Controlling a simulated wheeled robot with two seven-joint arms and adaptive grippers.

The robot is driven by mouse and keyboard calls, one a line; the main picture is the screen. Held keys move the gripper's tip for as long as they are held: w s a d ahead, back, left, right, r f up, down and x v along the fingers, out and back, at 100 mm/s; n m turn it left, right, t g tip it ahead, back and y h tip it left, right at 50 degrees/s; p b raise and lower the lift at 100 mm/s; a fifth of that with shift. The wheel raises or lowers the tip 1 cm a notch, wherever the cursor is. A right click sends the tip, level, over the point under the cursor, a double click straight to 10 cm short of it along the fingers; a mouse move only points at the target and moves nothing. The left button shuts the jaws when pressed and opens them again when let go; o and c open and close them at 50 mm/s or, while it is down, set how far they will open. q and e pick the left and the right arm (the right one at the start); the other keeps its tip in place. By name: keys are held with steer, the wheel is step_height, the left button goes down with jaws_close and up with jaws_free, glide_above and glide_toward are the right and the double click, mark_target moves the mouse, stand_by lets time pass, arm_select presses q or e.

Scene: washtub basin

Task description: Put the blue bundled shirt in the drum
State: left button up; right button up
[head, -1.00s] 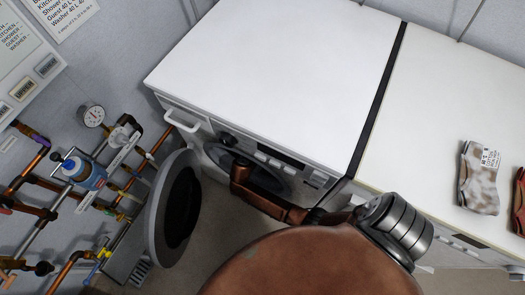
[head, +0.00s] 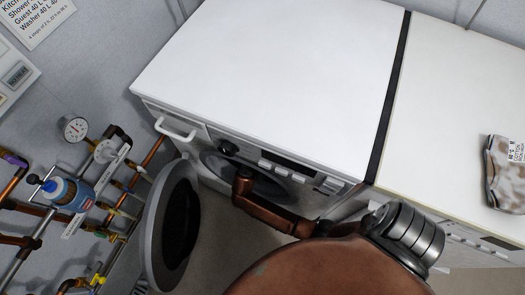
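The front-loading washer (head: 260,70) stands in the middle with its round door (head: 181,222) swung open to the left. Its drum opening (head: 218,166) is a dark round mouth in the front face, partly covered by my brown arm links. No blue bundled shirt can be seen. One of my arms crosses in front of the machine, its brown links ending in front of the opening. Neither gripper's fingers are visible, and whether one is inside the drum is hidden.
A second white machine (head: 455,110) stands to the right, with a brown-and-white folded cloth (head: 505,178) on its top. The washer top is bare.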

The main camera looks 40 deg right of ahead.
steer(key=shift+r, duration=0.1)
steer(key=o, duration=1.4)
steer(key=shift+o, duration=0.2)
steer(key=shift+a+r, duration=0.2)
arm_select(q)
steer(key=s+a+r+g+y+p, duration=0.1)
steer(key=s+a+r+g+p, duration=0.1)
steer(key=s+a+r+p, duration=0.25)
arm_select(e)
steer(key=b+v, duration=0.1)
steer(key=v, duration=0.4)
steer(key=shift+s+r, duration=0.1)
steer(key=shift+r, duration=0.15)
steer(key=p+v, duration=0.1)
steer(key=v, duration=0.2)
steer(key=shift+s+a+r+p, duration=0.1)
steer(key=shift+a+r+p, duration=0.15)
steer(key=shift+p, duration=0.15)
arm_select(q)
step_height(320, 180, down, 6)
steer(key=s+a+p, duration=0.1)
steer(key=s, duration=0.1)
steer(key=shift+g+y, duration=0.3)
steer(key=shift+g, duration=0.1)
arm_select(e)
steer(key=shift+v, duration=1.1)
